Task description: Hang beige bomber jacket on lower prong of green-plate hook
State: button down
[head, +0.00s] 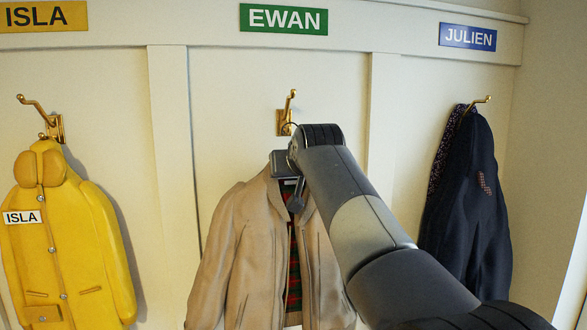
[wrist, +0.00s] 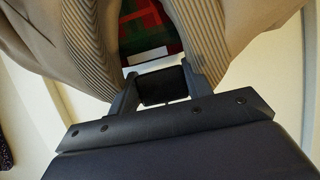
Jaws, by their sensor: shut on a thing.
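The green plate reading EWAN (head: 284,19) is on the wall in the head view. Below it is a brass hook (head: 285,115) with an upper prong rising and a lower part partly hidden by my arm. The beige bomber jacket (head: 238,252), with a red and green plaid lining, hangs upright just below the hook. My gripper (head: 288,164) is shut on the jacket at its collar, close under the hook. A thin dark loop shows by the lower prong; I cannot tell whether it is around it. In the wrist view the jacket's ribbed edges (wrist: 88,50) flank my gripper (wrist: 160,76).
A yellow coat (head: 68,235) hangs under the yellow ISLA plate (head: 40,16) at left. A dark navy garment (head: 470,210) hangs on the hook below the blue JULIEN plate (head: 467,36) at right. Raised white wall strips (head: 172,130) divide the bays.

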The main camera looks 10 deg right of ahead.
jog(key=shift+x, duration=1.95)
jog(key=shift+w+r, duration=0.1)
jog(key=shift+r, duration=0.1)
jog(key=c, duration=0.9)
grip_release()
jog(key=shift+o, duration=1.4)
jog(key=shift+f, duration=0.15)
jog(key=b+v, duration=0.3)
jog(key=v, duration=0.8)
